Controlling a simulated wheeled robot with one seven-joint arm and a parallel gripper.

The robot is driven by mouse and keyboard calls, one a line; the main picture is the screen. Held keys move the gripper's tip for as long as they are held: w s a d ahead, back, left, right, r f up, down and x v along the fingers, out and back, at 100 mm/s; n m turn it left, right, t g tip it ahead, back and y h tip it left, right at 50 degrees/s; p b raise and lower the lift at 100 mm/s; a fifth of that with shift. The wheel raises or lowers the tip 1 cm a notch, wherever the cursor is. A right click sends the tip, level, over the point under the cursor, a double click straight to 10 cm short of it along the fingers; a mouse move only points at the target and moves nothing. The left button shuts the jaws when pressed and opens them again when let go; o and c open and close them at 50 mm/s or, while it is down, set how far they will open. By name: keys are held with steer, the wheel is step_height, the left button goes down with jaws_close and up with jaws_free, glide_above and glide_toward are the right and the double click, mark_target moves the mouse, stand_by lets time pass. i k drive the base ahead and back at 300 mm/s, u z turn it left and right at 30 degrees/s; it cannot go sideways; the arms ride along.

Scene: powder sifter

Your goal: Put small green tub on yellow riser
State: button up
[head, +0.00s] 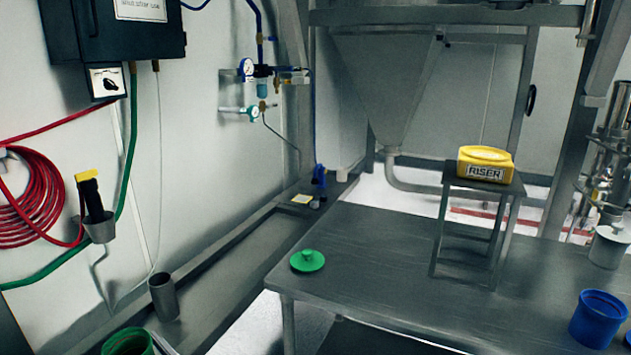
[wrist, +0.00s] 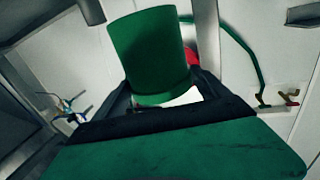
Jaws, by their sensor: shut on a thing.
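A small green tub (wrist: 152,55) shows in the wrist view, tilted a little in the picture, between the dark fingers of my gripper (wrist: 163,98). My gripper is shut on it. In the head view, an open green tub (head: 128,342) is cut off by the bottom edge at the left; I cannot tell if it is the same one. The yellow riser (head: 485,170), marked "RISER", sits on a small grey stand (head: 450,183) at the back right of the table. Its top looks bare. My gripper is not clearly visible in the head view.
The grey table (head: 375,262) is mostly clear. A green lid (head: 307,260) lies at its left corner. A blue tub (head: 597,319) and a white lidded container (head: 608,247) stand at right. A grey cup (head: 163,297) stands on the left ledge.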

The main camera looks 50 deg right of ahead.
mark_target(485, 155)
steer(key=u, duration=1.4)
steer(key=k, duration=0.25)
steer(key=u, duration=2.05)
steer(key=k, duration=0.4)
steer(key=z, duration=3.35)
